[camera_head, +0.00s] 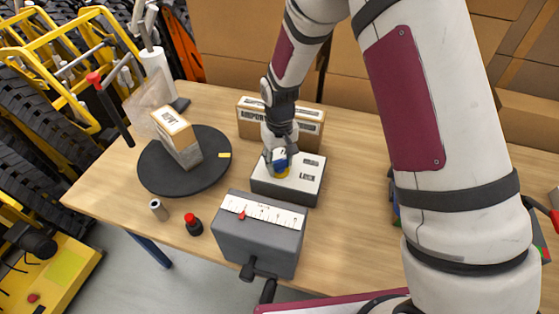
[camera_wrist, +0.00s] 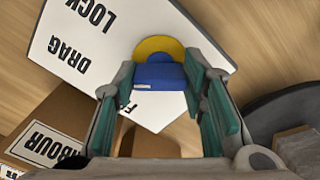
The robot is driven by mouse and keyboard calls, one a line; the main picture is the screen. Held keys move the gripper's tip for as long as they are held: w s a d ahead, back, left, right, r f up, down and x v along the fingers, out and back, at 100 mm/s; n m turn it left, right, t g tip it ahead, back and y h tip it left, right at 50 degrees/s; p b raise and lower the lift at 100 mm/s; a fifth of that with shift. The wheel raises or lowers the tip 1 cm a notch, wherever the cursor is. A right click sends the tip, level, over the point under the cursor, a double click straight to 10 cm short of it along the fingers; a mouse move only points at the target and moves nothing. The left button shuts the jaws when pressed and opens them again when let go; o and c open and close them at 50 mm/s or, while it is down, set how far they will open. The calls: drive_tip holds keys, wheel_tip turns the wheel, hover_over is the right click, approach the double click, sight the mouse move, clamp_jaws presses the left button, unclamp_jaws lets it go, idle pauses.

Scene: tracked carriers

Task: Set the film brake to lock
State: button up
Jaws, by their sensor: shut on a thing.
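The film brake is a low grey box with a white top (camera_head: 289,188), standing near the middle of the table. It also shows in the wrist view (camera_wrist: 95,50), where its top reads LOCK, DRAG and a partly hidden word starting with F. Its knob has a yellow round base (camera_wrist: 158,46) and a blue grip bar (camera_wrist: 160,76). The blue bar also shows in the head view (camera_head: 280,157). My gripper (camera_wrist: 161,72) is shut on the blue bar, one finger at each end, coming from above. I cannot tell which word the knob points at.
A black turntable (camera_head: 210,178) carries a carton (camera_head: 175,130) at left. A long labelled carton (camera_head: 310,125) stands behind the brake. A grey box with a scale and crank (camera_head: 258,240) stands in front. A small metal cylinder (camera_head: 158,210) and red-topped piece (camera_head: 193,224) stand front left.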

sight(279, 160)
drive_tip(key=m, duration=0.4)
drive_tip(key=shift+m, duration=1.9)
drive_tip(key=o, duration=1.2)
drive_tip(key=shift+c, duration=0.2)
drive_tip(key=shift+r, duration=0.1)
wheel_tip(279, 160, up, 12)
